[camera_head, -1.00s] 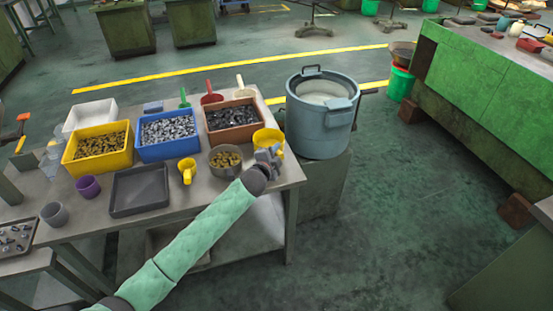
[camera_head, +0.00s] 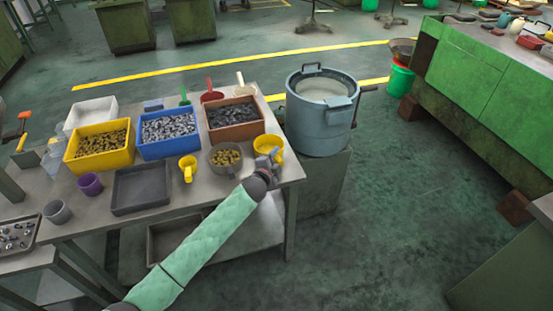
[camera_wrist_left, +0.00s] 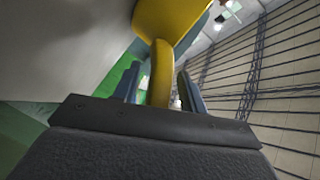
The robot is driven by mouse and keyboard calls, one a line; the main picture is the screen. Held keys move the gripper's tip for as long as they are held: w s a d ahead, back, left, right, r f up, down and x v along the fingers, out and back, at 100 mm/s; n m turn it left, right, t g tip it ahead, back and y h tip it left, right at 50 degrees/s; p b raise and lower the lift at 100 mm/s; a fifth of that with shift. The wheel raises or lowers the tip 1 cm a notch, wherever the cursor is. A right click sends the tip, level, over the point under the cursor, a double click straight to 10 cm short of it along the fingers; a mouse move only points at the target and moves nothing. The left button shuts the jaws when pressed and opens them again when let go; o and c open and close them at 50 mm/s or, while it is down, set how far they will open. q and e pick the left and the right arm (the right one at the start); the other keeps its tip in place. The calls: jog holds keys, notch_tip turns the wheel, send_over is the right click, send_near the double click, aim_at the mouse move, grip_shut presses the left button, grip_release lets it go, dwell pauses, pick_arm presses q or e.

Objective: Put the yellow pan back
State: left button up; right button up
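The yellow pan (camera_head: 265,143) is at the front right corner of the work table (camera_head: 215,190), right of a grey bowl with brass-coloured pieces. It looks upright and seems to rest on the tabletop. My left gripper (camera_head: 274,157) is at the pan's front side. In the left wrist view the yellow pan (camera_wrist_left: 170,18) is at the top, and its handle stands between my left gripper's fingers (camera_wrist_left: 160,88). Gaps show on both sides of the handle, so the fingers are open around it. My right gripper is not in view.
The grey bowl (camera_head: 226,170) and a yellow cup (camera_head: 188,174) stand left of the pan. A brown bin (camera_head: 236,134) is behind. A large blue-grey pot (camera_head: 318,128) stands just past the table's right edge. Open floor lies to the right.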

pick_arm(q)
jog(key=shift+r, duration=0.15)
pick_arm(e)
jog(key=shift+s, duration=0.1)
